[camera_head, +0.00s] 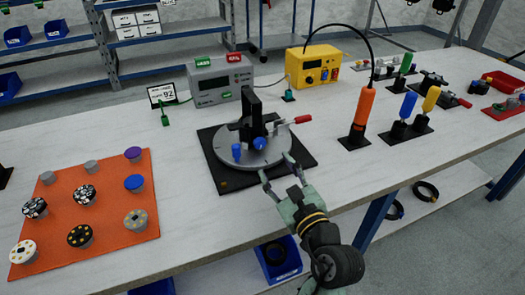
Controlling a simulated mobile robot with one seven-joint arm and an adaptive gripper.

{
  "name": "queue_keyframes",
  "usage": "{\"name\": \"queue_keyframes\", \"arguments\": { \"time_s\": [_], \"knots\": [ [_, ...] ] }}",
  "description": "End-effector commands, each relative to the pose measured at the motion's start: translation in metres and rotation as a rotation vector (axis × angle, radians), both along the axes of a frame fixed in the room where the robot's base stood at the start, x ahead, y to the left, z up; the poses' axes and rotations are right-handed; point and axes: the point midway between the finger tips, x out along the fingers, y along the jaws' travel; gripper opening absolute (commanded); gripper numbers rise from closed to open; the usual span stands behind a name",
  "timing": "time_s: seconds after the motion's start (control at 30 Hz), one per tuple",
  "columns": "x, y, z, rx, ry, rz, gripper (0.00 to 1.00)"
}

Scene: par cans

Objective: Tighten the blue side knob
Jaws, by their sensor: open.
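A round grey plate (218,144) lies on a black base (231,184) in the middle of the table. A black upright bracket (252,104) stands on it. One blue knob (262,143) is at the bracket's near side, low down. A second blue knob (237,151) stands to its left on the plate. The knob by the bracket looks like the side knob. A red-handled lever (296,120) sticks out to the right. My gripper (278,167) is open and empty at the plate's near right edge, its fingers spread, short of the knobs and apart from them.
An orange mat (118,223) with several round parts lies left. A grey box (221,85) and a yellow box (314,73) stand behind. An orange-handled tool (363,108) and blue and yellow handled tools stand right. Bare table lies between mat and fixture.

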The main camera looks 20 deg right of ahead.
Motion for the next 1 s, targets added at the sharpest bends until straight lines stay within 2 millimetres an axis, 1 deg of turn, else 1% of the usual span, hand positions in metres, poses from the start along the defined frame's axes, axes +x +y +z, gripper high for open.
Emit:
{"name": "queue_keyframes", "arguments": {
  "time_s": [0.03, 0.23, 0.3, 0.37, 0.5, 0.6, 0.73, 1.0],
  "knots": [
    [0.006, 0.001, -0.006, -0.006, -0.006, 0.002, 0.46],
    [0.031, 0.001, -0.006, -0.003, -0.005, 0.001, 0.46],
    [0.039, 0.002, -0.005, -0.003, -0.006, 0.001, 0.46],
    [0.052, 0.002, 0.002, 0.003, 0.0, 0.001, 0.46],
    [0.074, 0.003, 0.002, 0.003, -0.001, 0.0, 0.46],
    [0.084, 0.003, 0.001, 0.003, -0.001, -0.001, 0.46],
    [0.092, 0.003, 0.001, 0.003, -0.001, -0.003, 0.46],
    [0.093, 0.003, 0.0, 0.002, -0.001, -0.003, 0.46]
  ]
}}
